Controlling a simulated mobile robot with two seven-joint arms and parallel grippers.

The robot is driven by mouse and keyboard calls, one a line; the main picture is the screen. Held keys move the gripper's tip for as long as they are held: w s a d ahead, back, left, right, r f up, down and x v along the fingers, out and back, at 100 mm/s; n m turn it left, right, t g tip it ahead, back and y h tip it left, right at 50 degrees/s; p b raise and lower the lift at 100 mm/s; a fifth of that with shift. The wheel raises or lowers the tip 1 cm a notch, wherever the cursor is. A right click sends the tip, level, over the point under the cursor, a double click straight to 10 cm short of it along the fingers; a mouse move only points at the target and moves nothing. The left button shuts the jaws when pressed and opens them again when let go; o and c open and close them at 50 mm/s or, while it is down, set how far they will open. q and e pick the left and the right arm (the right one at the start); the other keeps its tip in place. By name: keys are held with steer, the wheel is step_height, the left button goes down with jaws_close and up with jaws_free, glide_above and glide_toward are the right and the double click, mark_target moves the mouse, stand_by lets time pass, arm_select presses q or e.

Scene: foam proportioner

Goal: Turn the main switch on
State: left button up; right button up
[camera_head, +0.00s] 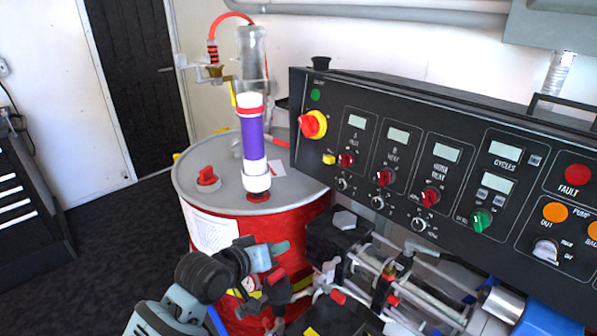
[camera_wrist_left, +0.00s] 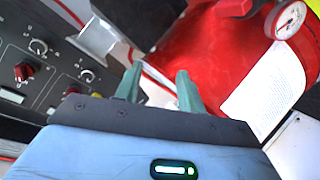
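The main switch (camera_head: 313,124), a red rotary knob on a yellow round plate, sits at the left end of the black control panel (camera_head: 405,101). A small green light (camera_head: 315,95) is above it. I cannot make out its on or off marking. My left gripper (camera_head: 277,252) is below and to the left of the switch, in front of the red drum, apart from the panel. In the left wrist view its two teal fingers (camera_wrist_left: 158,82) stand apart with nothing between them. The main switch is not visible in that view. My right gripper is not in view.
The red drum (camera_head: 208,229) with a purple and white pump tube (camera_head: 252,140) stands left of the panel. Pipes and metal fittings (camera_head: 400,275) lie below the panel. Several smaller red knobs (camera_head: 384,177) line it. A dark tool cabinet (camera_head: 28,205) is at far left.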

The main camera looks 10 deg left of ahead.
arm_select(q)
steer(key=w+r+n+t+h, duration=0.1)
steer(key=w+r+t, duration=0.2)
steer(key=w+r, duration=0.7)
steer(key=n+t+h, duration=0.1)
steer(key=t, duration=0.1)
glide_toward(304, 127)
steer(key=shift+b+x, duration=0.35)
steer(key=shift+x, duration=3.65)
jaws_close()
